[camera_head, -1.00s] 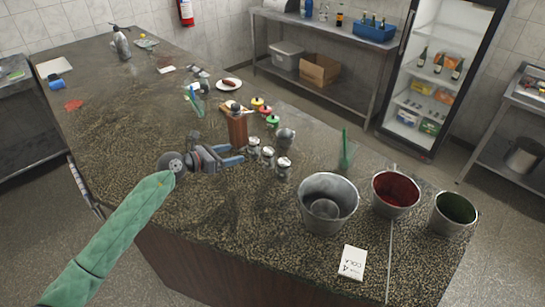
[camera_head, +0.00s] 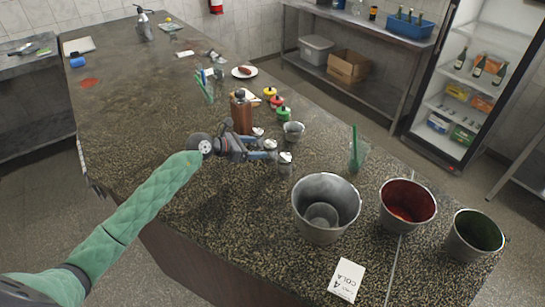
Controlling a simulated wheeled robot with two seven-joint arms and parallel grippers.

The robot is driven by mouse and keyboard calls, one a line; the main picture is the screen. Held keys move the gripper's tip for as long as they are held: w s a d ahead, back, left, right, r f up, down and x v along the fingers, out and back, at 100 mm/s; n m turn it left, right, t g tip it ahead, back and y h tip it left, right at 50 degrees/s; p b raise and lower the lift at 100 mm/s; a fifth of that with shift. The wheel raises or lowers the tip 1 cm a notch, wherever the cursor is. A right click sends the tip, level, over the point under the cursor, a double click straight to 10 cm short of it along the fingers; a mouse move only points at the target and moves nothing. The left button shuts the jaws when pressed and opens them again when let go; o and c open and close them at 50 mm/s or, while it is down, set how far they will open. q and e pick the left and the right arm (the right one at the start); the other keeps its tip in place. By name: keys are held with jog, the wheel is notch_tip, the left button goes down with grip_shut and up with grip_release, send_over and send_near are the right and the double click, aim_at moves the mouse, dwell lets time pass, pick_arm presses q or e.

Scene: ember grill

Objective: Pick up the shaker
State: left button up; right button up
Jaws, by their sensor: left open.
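Small glass shakers with metal caps stand in a short row on the counter. The nearest shaker (camera_head: 285,163) is just right of my left gripper (camera_head: 268,149). The middle shaker (camera_head: 270,145) shows only its cap, at the fingertips, and the far shaker (camera_head: 258,132) is partly hidden behind the fingers. My left gripper is open, with its blue fingers pointing right, low over the counter among the shakers. I cannot tell whether it touches one. My right gripper is not in view.
A brown bottle (camera_head: 241,113) stands just behind the gripper. A small metal cup (camera_head: 293,131) and green-capped bottle (camera_head: 283,113) are beyond the shakers. A large metal bucket (camera_head: 325,205) and a glass with a green straw (camera_head: 358,155) stand to the right. The counter's left part is mostly clear.

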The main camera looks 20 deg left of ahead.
aim_at(274, 151)
pick_arm(q)
notch_tip(274, 151, down, 3)
jog(key=shift+w+d+f+b, duration=0.1)
jog(key=shift+b, duration=1.05)
jog(key=shift+f, duration=0.1)
jog(key=shift+w+d, duration=0.1)
jog(key=shift+d, duration=0.05)
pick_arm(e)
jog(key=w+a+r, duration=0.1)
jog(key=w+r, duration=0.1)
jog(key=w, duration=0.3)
pick_arm(q)
jog(key=shift+p+x, duration=0.6)
jog(key=shift+x, duration=0.5)
jog(key=p+x, duration=0.1)
jog(key=x, duration=0.1)
jog(key=r+p+x, duration=0.1)
jog(key=p+x, duration=0.1)
jog(key=shift+w+d+f+p, duration=0.15)
jog(key=shift+w+d+p, duration=0.05)
jog(key=shift+w+p, duration=0.15)
jog(key=shift+w+d+f, duration=0.2)
jog(key=shift+f, duration=0.05)
jog(key=c, duration=0.9)
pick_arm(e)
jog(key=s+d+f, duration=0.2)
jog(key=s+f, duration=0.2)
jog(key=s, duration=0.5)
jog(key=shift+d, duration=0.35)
